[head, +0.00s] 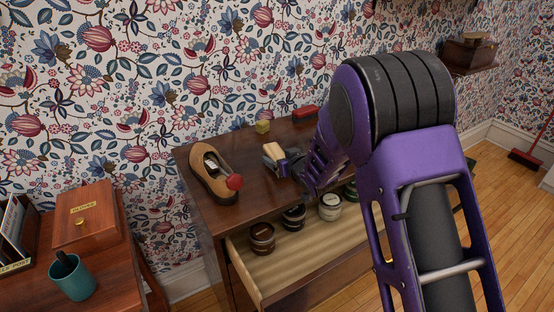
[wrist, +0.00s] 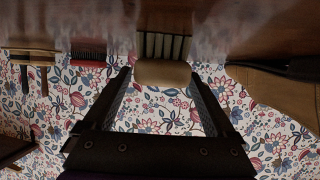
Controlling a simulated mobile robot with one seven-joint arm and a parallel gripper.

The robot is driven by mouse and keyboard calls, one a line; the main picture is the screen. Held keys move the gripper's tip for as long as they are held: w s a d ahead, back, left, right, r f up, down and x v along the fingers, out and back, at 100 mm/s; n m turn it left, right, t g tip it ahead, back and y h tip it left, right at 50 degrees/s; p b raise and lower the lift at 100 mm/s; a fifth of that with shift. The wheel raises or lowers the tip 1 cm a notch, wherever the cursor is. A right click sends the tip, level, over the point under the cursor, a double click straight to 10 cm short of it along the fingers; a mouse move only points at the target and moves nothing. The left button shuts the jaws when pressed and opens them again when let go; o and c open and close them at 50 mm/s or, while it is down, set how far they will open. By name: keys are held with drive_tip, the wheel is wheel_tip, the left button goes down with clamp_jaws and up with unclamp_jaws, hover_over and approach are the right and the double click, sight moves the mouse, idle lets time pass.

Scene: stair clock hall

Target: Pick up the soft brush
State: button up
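The soft brush, with a tan back and pale bristles, is on the dark dresser top in the head view (head: 273,152). In the wrist view the brush (wrist: 163,73) sits between my fingertips, its bristles toward the tabletop. My gripper (head: 281,165) is low over the dresser, its fingers on either side of the brush; it also shows in the wrist view (wrist: 162,80). The fingers are spread and very close to the brush's ends. I cannot clearly see firm contact. My arm hides part of the dresser.
A brown shoe with a red knob (head: 211,175) stands left of the brush. Below, an open drawer (head: 290,262) holds several jars. A side table with a wooden box (head: 88,214) and teal cup (head: 71,278) is left.

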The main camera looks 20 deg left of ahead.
drive_tip(key=c, duration=1.3)
